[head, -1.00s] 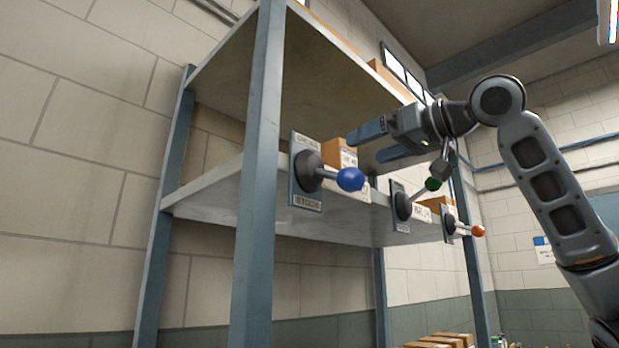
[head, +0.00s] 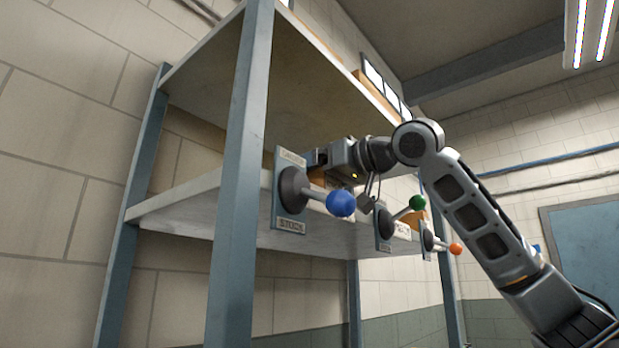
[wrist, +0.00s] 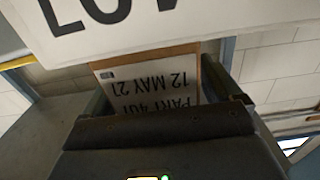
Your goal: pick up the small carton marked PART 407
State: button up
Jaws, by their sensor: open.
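A small brown carton (wrist: 205,75) with a white label reading PART 407 and 12 MAY 27 upside down shows in the wrist view. It lies beyond my gripper (wrist: 170,105), between the two open fingers. Whether the fingers touch it cannot be told. In the head view my gripper (head: 318,160) reaches in above the middle shelf, behind the blue-knobbed lever. A brown carton piece (head: 318,178) shows just below it, mostly hidden by the gripper and lever; its label is not readable there.
Levers with blue (head: 341,203), green (head: 417,202) and orange (head: 456,249) knobs stick out from the shelf's front edge (head: 340,238). A steel post (head: 238,180) stands left of them. A white board with large letters (wrist: 110,25) crosses the top of the wrist view.

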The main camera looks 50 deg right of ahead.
jog(key=shift+w, duration=0.45)
jog(key=c, duration=1.5)
